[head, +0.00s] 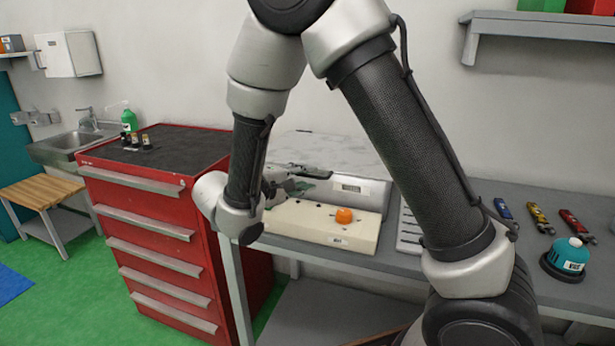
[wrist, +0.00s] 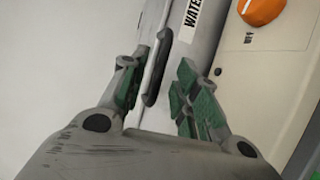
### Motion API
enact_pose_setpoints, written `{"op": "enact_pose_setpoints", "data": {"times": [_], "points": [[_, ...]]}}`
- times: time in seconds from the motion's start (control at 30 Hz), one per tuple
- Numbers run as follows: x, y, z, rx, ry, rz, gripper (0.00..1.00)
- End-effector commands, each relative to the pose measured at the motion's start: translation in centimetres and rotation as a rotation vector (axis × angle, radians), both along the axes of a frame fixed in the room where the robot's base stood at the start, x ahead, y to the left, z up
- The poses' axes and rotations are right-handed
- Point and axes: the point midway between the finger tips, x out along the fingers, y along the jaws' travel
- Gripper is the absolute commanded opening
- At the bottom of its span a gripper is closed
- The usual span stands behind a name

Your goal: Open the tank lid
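The tank stands on the grey bench, with a pale marbled lid (head: 330,148) lying flat on top and a grey front face (head: 365,198). In the wrist view its front (wrist: 203,40) carries a label reading "WATE", cut off by the frame. A black handle (wrist: 158,72) sits along the lid's edge. My gripper (head: 312,180) is at the tank's front left; in the wrist view its green-padded fingers (wrist: 163,78) are apart, on either side of the handle. I cannot tell whether either finger touches it.
A cream panel with an orange knob (head: 344,215) lies in front of the tank. A red tool cabinet (head: 155,225) stands close on the left. On the right are a teal-capped device (head: 570,256) and several coloured tools. A wall shelf (head: 540,24) hangs upper right.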

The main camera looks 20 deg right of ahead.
Motion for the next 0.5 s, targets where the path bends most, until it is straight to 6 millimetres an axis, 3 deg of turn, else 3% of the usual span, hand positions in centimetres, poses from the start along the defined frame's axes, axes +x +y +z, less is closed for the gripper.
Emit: {"op": "enact_pose_setpoints", "data": {"times": [0.2,0.5], "points": [[1.2,-2.2,-0.5,0.0,-0.001,-0.002,0.31],[1.4,-2.4,-0.5,0.001,0.001,-0.001,0.31]]}}
